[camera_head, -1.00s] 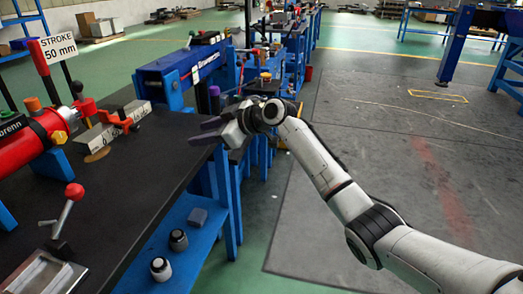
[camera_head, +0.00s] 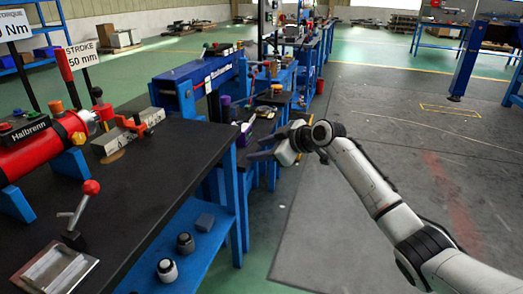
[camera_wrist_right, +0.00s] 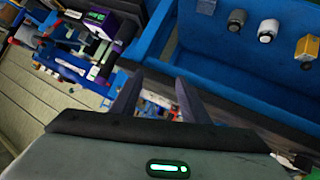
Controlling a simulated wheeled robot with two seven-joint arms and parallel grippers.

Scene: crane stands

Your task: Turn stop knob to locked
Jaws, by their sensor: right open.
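I cannot tell for sure which part is the stop knob. A red cylinder (camera_head: 38,150) marked "Halbrenn" lies on the black bench top at the left of the head view. It carries an orange knob (camera_head: 55,107) on top and a yellow knob (camera_head: 79,138) at its end. A lever with a red ball (camera_head: 91,187) stands nearer on the bench. My right gripper (camera_head: 258,148) is open and empty, right of the bench edge and apart from these parts. Its two dark fingers show spread in the right wrist view (camera_wrist_right: 157,92). My left gripper is not in view.
The black bench (camera_head: 150,190) has a blue lower shelf (camera_head: 195,245) holding small dark-and-white cylinders. A metal block with a red clamp (camera_head: 145,120) lies beside the red cylinder. A blue machine (camera_head: 205,75) stands behind. Open grey floor (camera_head: 400,140) lies to the right.

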